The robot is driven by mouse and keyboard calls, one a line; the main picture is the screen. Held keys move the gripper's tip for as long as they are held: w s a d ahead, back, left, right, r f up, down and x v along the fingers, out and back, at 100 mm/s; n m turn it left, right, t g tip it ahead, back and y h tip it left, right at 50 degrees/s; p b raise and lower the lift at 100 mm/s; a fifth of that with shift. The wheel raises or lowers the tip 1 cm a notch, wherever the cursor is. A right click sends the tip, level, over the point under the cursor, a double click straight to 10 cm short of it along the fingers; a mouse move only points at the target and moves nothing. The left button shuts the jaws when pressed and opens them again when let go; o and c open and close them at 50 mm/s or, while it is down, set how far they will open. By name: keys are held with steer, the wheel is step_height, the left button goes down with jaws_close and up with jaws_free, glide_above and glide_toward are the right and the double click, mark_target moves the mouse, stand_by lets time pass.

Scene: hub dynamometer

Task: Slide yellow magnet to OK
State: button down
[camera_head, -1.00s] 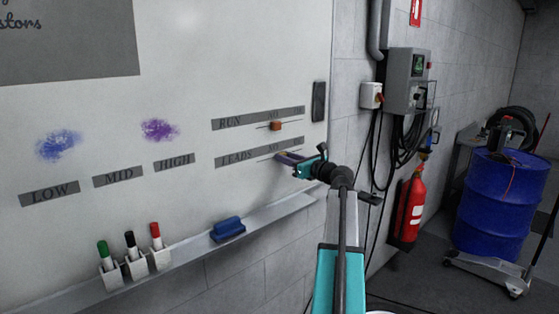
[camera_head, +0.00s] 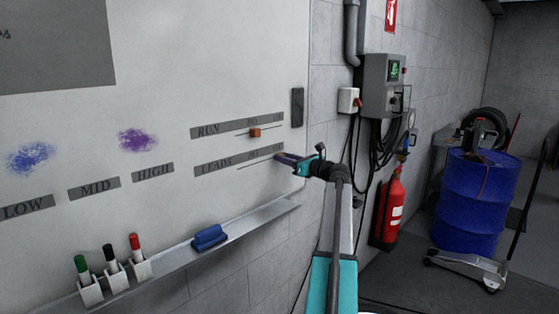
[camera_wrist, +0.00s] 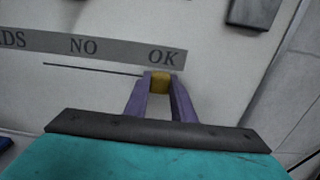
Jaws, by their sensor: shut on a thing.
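The yellow magnet (camera_wrist: 160,83) is between the two purple fingers of my gripper (camera_wrist: 159,86) in the wrist view. My gripper is shut on it. The magnet sits at the right end of the thin black line (camera_wrist: 95,69), just below the word OK (camera_wrist: 163,57) on the grey LEADS label strip. The word NO (camera_wrist: 80,46) is to the left. In the head view, my gripper (camera_head: 281,157) reaches the whiteboard from the right, at the right end of the LEADS strip (camera_head: 215,164); the magnet is largely hidden there.
An orange magnet (camera_head: 255,133) sits on the RUN line above. A dark block (camera_head: 297,107) is on the board's right edge. Below is a tray (camera_head: 180,254) with a blue eraser (camera_head: 209,238) and several markers. A fire extinguisher (camera_head: 391,208) and blue barrel (camera_head: 470,205) stand right.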

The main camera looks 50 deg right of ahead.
steer(key=shift+d+r, duration=0.1)
steer(key=shift+d, duration=0.1)
steer(key=c, duration=1.5)
jaws_free()
steer(key=shift+d, duration=0.1)
steer(key=shift+s, duration=0.15)
steer(key=s+b, duration=0.1)
steer(key=s, duration=0.3)
steer(key=s+a+b, duration=0.1)
steer(key=s, duration=0.4)
steer(key=s+b, duration=0.1)
steer(key=s, duration=0.3)
steer(key=shift+s+a, duration=0.15)
steer(key=shift+s, duration=0.15)
